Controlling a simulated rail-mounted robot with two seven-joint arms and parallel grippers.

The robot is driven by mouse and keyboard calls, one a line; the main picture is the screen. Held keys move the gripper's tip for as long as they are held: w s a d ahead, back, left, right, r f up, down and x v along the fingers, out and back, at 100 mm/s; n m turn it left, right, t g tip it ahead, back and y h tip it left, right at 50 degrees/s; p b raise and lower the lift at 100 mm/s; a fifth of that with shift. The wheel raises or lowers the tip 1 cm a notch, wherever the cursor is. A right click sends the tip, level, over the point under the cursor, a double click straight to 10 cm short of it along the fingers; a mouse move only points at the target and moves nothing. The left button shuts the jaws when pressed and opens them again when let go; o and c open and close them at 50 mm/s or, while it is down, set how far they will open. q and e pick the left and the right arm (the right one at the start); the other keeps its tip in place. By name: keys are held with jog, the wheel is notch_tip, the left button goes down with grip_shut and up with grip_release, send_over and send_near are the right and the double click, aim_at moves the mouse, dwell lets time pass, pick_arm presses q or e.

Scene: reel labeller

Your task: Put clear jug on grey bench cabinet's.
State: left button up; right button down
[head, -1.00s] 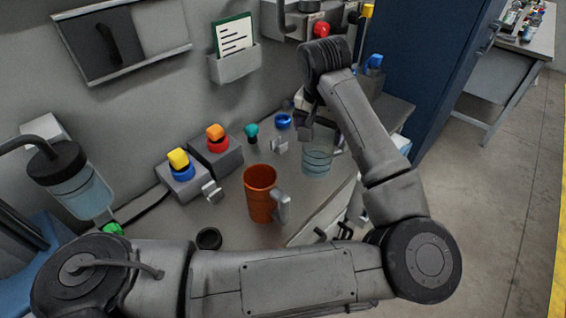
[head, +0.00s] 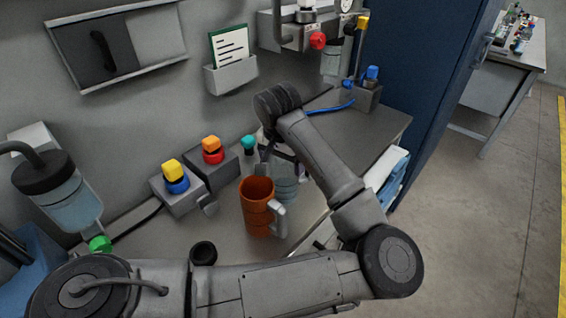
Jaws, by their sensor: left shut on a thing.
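The clear jug (head: 286,188) is a see-through, bluish vessel just behind and to the right of the orange mug, which hides part of it. My left gripper (head: 268,150) comes down over the bench from the upper right and is shut on the jug near its top. The fingers are small and partly hidden by my own wrist. I cannot tell whether the jug's base touches the bench. The grey bench cabinet's top (head: 365,130) runs along the wall, with open room at its right end. My right gripper is not in view.
The orange mug (head: 256,210) stands close to the jug. Boxes with yellow (head: 173,168) and orange (head: 211,143) knobs and a teal-topped item (head: 248,143) are left of the gripper. A black cup (head: 204,252) is in front. A blue cabinet (head: 415,70) stands right.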

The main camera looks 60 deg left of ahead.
pick_arm(q)
jog(key=shift+f, duration=0.1)
jog(key=shift+f, duration=0.1)
jog(key=shift+f, duration=0.1)
jog(key=o, duration=1.1)
notch_tip(320, 180, up, 12)
jog(key=s+p, duration=0.1)
jog(key=p, duration=0.2)
jog(key=shift+s+d, duration=0.15)
jog(key=shift+d, duration=0.25)
